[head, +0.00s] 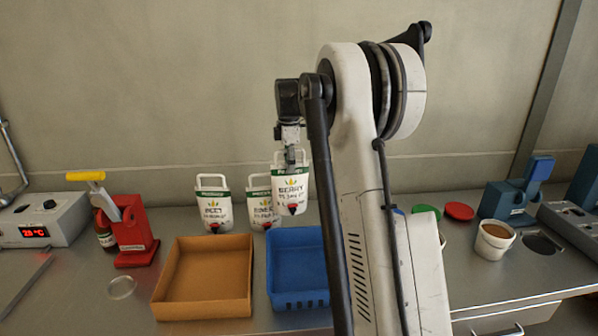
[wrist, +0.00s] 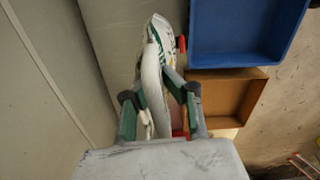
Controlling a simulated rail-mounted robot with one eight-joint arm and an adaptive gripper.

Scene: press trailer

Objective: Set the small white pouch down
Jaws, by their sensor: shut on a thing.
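My gripper (head: 290,157) is shut on the top handle of a white pouch (head: 292,190) with a green band, a "BERRY" label and a red spout. The pouch hangs upright, its bottom higher in the picture than those of the two similar white pouches, labelled "BEET" (head: 215,208) and one partly covered (head: 261,205), to its left. Whether it touches its neighbour, I cannot tell. In the wrist view, the held pouch (wrist: 153,70) shows edge-on between the fingers (wrist: 160,105).
A blue bin (head: 298,300) stands in front of the held pouch. A brown tray (head: 203,308) is left of it. A red press (head: 133,232) stands farther left. Right of my arm are green (head: 427,211) and red (head: 459,211) discs, a white tub (head: 494,240) and a blue press (head: 510,200).

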